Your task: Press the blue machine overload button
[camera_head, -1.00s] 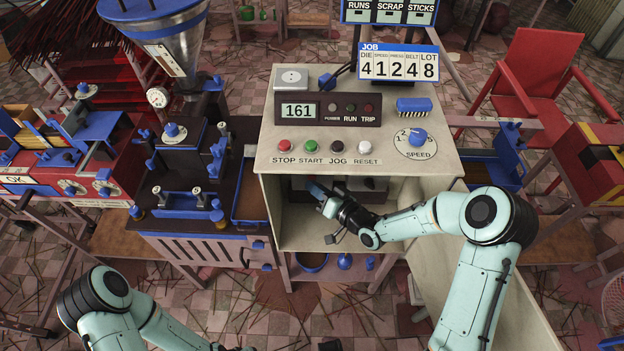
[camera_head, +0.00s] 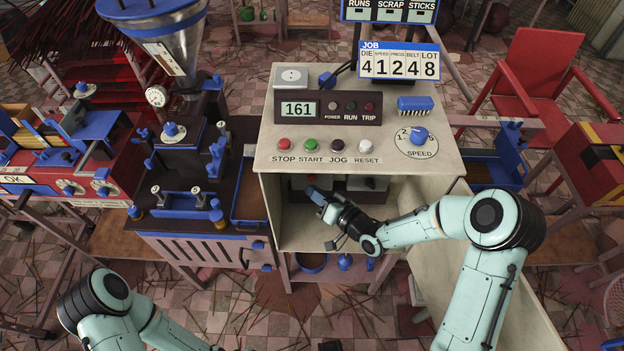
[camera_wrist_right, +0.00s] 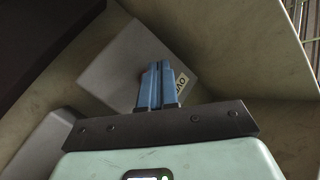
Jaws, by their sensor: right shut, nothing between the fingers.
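The blue machine's control console (camera_head: 262,150) has an open bay under its sloped panel. Inside the bay is a grey box (camera_head: 299,182), which also shows in the wrist view (camera_wrist_right: 112,68) with a partly covered label starting "OV". My right gripper (camera_head: 313,193) reaches into the bay with its blue fingers shut and empty. In the wrist view, the right fingertips (camera_wrist_right: 158,66) overlap the box's face next to the label.
A second grey box (camera_head: 368,183) sits to the right in the bay. The panel above carries stop, start, jog and reset buttons (camera_head: 338,145) and a speed dial (camera_head: 418,136). The bay's side wall (camera_wrist_right: 262,45) is close to the right of the gripper.

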